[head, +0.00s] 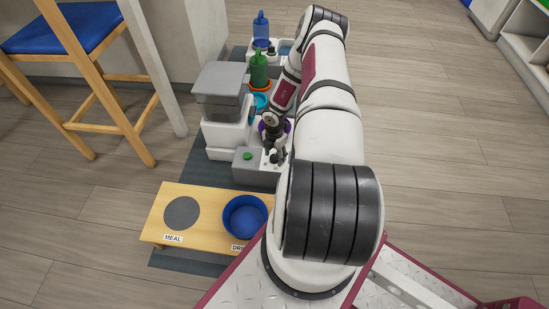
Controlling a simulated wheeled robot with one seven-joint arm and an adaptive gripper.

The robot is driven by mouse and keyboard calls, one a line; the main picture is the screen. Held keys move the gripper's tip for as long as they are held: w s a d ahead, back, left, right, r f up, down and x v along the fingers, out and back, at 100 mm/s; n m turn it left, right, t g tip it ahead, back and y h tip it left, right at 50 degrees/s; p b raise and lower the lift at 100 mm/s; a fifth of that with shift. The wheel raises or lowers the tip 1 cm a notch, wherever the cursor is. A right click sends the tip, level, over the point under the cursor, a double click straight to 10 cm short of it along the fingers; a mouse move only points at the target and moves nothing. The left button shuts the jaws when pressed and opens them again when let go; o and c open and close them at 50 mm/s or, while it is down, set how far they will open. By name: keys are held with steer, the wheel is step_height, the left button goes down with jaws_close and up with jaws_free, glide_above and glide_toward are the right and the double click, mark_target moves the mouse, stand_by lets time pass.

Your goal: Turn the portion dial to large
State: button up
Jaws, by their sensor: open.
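A grey control box (258,175) stands in front of the white feeder (222,135) with its grey hopper (219,82). A green round button (247,156) is on the left of the box top, and a pale panel is on the right. My gripper (277,158) is over that pale panel, pointing down. The portion dial cannot be made out; my fingers cover that spot, and its setting is unreadable. I cannot tell whether the fingers touch anything.
A wooden stand (205,236) in front holds a blue bowl (237,222) beside a grey disc marked MEAL (182,213). A green bottle (259,72) and a blue bottle (261,27) stand behind. A stool (85,75) is at left. The right floor is clear.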

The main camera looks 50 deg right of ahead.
steer(key=shift+f, duration=0.2)
steer(key=c, duration=1.2)
steer(key=shift+o, duration=0.2)
steer(key=shift+n, duration=0.3)
